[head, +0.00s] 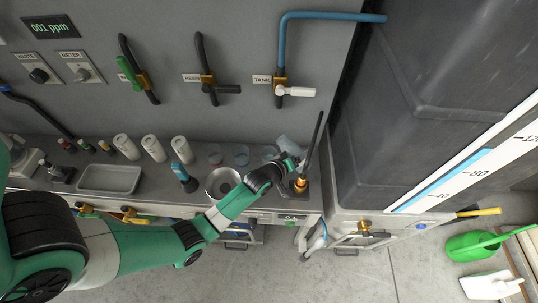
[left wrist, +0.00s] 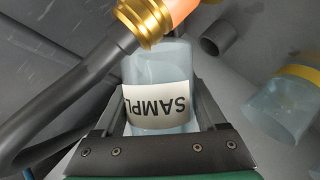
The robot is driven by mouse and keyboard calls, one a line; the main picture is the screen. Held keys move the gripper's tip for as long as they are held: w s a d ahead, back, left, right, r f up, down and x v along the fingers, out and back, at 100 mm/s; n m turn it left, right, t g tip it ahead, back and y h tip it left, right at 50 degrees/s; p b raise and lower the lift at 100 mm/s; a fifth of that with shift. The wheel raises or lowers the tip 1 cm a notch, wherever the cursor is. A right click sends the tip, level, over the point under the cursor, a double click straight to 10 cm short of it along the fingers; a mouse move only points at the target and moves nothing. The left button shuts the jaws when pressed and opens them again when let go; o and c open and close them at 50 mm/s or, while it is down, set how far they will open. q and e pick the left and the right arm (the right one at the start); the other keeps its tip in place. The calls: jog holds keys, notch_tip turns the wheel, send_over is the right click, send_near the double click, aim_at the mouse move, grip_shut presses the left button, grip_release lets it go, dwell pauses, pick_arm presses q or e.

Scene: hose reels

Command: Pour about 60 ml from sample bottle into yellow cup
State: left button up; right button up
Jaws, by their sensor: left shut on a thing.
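The sample bottle (left wrist: 160,72) is translucent pale blue with a white label reading "SAMPL", upside down in the left wrist view. My left gripper (head: 284,168) is shut on it; the fingers are on both sides of the label in the wrist view. In the head view the bottle (head: 287,146) shows just beyond the gripper, above the counter's right end. A clear cup with a yellow band (left wrist: 278,108) lies to the right of the bottle in the wrist view, apart from it. Any liquid level is unclear. My right gripper is not in view.
A black hose with a brass fitting (head: 300,184) stands close to the right of the gripper. A round metal bowl (head: 222,183), other small cups (head: 241,155), a blue-topped bottle (head: 182,175), white cylinders (head: 153,148) and a grey tray (head: 109,179) occupy the counter.

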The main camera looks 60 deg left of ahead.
aim_at(298, 147)
pick_arm(q)
jog(key=r+m+y, duration=0.1)
jog(key=m+g+y+p, duration=0.1)
jog(key=a+r+m, duration=0.1)
jog(key=shift+s+a+r+m+g+y+p, duration=0.1)
jog(key=shift+s+r+m+g+y+p, duration=0.2)
jog(key=shift+r+m+g+y, duration=0.1)
jog(key=shift+f+m+y+b, duration=0.35)
jog(key=shift+f+b, duration=0.45)
jog(key=shift+b, duration=0.45)
jog(key=shift+s+a+r+m+g+y, duration=0.1)
jog(key=shift+a+r+m+g+y, duration=0.1)
jog(key=shift+r+m+g+y, duration=0.5)
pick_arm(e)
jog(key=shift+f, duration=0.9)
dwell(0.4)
